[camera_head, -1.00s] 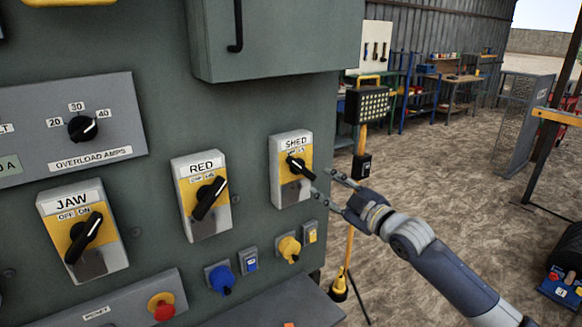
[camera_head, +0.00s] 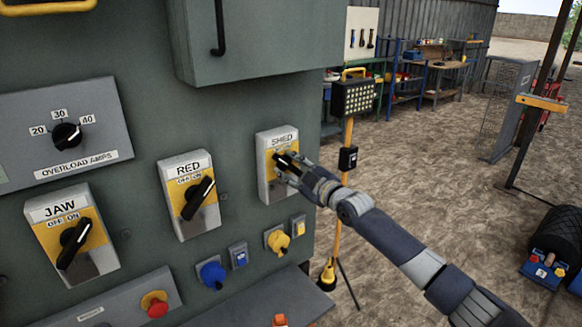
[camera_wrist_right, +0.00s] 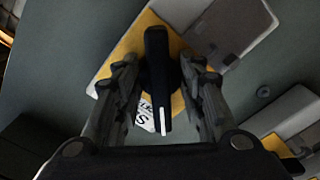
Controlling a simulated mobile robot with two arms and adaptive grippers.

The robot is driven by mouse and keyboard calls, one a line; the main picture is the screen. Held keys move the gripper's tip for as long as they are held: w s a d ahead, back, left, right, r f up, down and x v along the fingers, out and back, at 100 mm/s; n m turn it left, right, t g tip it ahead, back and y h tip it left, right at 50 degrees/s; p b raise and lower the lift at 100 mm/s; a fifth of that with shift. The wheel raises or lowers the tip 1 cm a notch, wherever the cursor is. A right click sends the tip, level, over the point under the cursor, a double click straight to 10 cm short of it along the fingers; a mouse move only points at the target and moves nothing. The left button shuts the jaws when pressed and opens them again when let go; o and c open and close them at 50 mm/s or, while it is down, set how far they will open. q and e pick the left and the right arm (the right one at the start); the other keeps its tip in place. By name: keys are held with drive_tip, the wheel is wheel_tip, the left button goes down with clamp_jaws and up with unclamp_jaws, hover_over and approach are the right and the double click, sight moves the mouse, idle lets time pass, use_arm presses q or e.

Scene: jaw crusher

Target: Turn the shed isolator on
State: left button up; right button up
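The shed isolator (camera_head: 265,186) is a grey box with a yellow plate on the panel, marked SHED, in the head view. Its black handle (camera_wrist_right: 157,85) slants from upper left to lower right in the head view, with the white-marked end hard to make out there. My right gripper (camera_head: 289,170) is at the isolator, partly hiding the plate and handle. In the right wrist view its two fingers (camera_wrist_right: 162,75) stand on either side of the handle, with narrow gaps showing, so it looks open around it. My left gripper is not in view.
The RED isolator (camera_head: 186,222) and JAW isolator (camera_head: 88,262) sit to the left. A cabinet door (camera_head: 255,45) juts out above. A yellow lamp stand (camera_head: 345,190) stands beyond the panel's right edge.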

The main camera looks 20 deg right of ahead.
clamp_jaws()
